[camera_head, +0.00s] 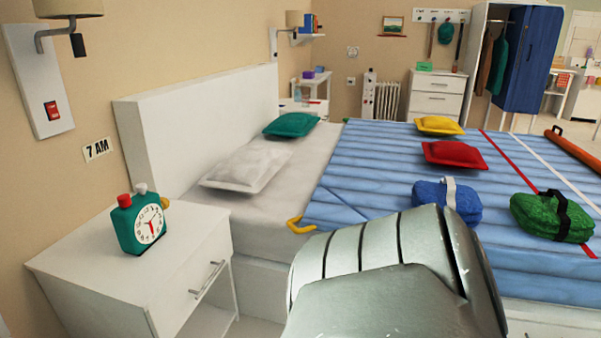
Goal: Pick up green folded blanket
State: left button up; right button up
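The green folded blanket (552,216) lies on the right part of the bed, on the blue ribbed cover. It is a rounded bundle with a black strap around it. A blue folded bundle (445,203) with a white strap lies to its left, a gap apart. Neither of my grippers shows in the head view. A large grey rounded part of my body fills the bottom middle and hides part of the bed's near edge.
The bed cover (355,190) also carries red (454,155) and yellow (438,126) cushions. A nightstand (95,268) with a green alarm clock (139,222) stands at the left. An open wardrobe (529,60) stands at the back right. An orange roll (577,150) lies at the right edge.

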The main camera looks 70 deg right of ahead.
aim_at(558, 218)
jog(key=z, duration=3.8)
jog(key=i+l+z, duration=0.1)
jog(key=i+l, duration=0.35)
